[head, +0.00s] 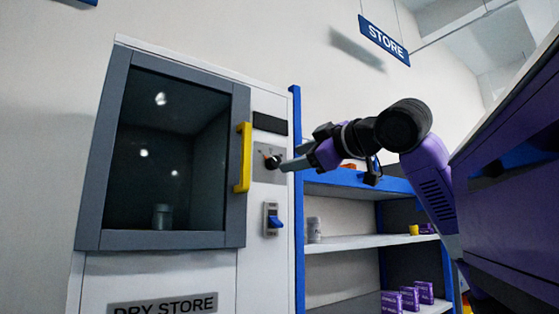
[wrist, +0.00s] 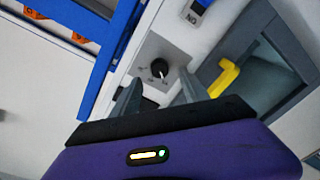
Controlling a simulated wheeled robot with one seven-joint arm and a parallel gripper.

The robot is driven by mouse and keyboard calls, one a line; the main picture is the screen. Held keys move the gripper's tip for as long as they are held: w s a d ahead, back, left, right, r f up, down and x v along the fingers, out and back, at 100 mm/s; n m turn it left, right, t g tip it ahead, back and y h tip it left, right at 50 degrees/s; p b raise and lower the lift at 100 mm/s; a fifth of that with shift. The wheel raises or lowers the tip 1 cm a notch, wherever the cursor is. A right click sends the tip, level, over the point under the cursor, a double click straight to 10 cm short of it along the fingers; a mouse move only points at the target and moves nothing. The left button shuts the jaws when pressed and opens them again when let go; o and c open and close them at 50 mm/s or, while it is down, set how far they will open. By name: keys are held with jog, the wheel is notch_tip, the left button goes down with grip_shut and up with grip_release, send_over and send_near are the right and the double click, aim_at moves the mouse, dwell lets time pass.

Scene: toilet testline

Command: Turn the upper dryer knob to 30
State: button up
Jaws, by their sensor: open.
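A small black knob (head: 272,161) sits on a grey dial plate on the front of the white cabinet, right of its glass door. It also shows in the wrist view (wrist: 159,68), with a light pointer line and small marks around it that are too small to read. My gripper (head: 284,166) comes from the right, with its fingertips at or close to the knob and partly covering it. In the wrist view my gripper (wrist: 158,90) has its two fingers spread apart, and the knob shows beyond and between the tips. Contact cannot be told.
A yellow door handle (head: 243,158) stands out just left of the knob. A blue-framed shelf (head: 350,241) with jars and purple boxes (head: 409,298) stands to the right.

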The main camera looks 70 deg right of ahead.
aim_at(278, 163)
jog(key=p+x, duration=0.1)
jog(key=x, duration=0.5)
jog(key=shift+p, duration=0.3)
grip_shut()
